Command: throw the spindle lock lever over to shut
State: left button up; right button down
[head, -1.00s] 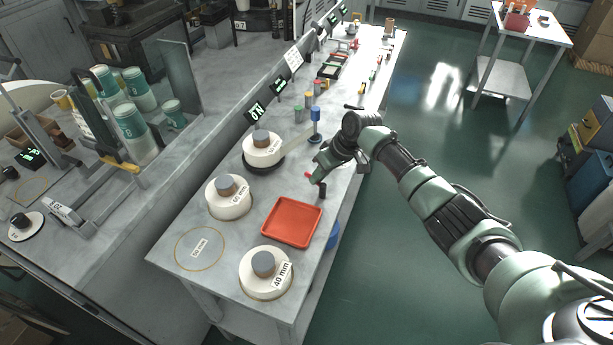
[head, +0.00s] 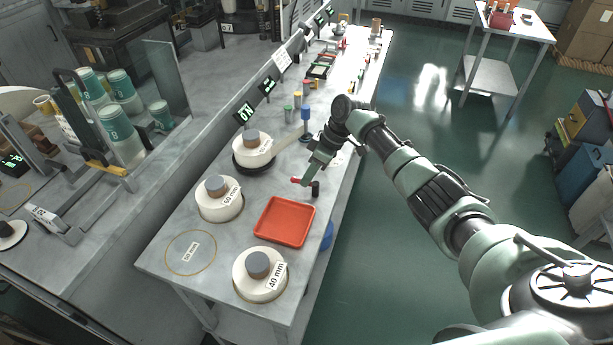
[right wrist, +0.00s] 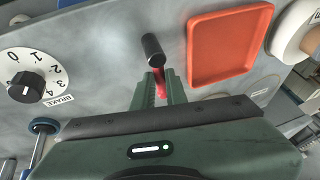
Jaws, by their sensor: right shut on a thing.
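The spindle lock lever shows as a small red handle (head: 296,180) beside a short black cylinder (head: 315,188) on the bench, behind the red tray. In the right wrist view, the red handle (right wrist: 161,84) lies between the green fingers, and the black cylinder (right wrist: 152,50) stands just beyond the fingertips. My right gripper (head: 306,181) reaches down to the lever and is shut on its red handle; it fills the lower right wrist view (right wrist: 160,92). The fingers hide part of the lever. My left gripper is out of view.
The red tray (head: 258,225) is close in front of the lever. A numbered brake dial (right wrist: 27,88) shows in the right wrist view. A blue-topped post (head: 306,115) stands behind.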

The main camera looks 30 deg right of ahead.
jog(key=c, duration=1.4)
grip_release()
jog(key=shift+c, duration=0.2)
jog(key=b+v, duration=0.1)
jog(key=v, duration=0.7)
jog(key=shift+b, duration=0.35)
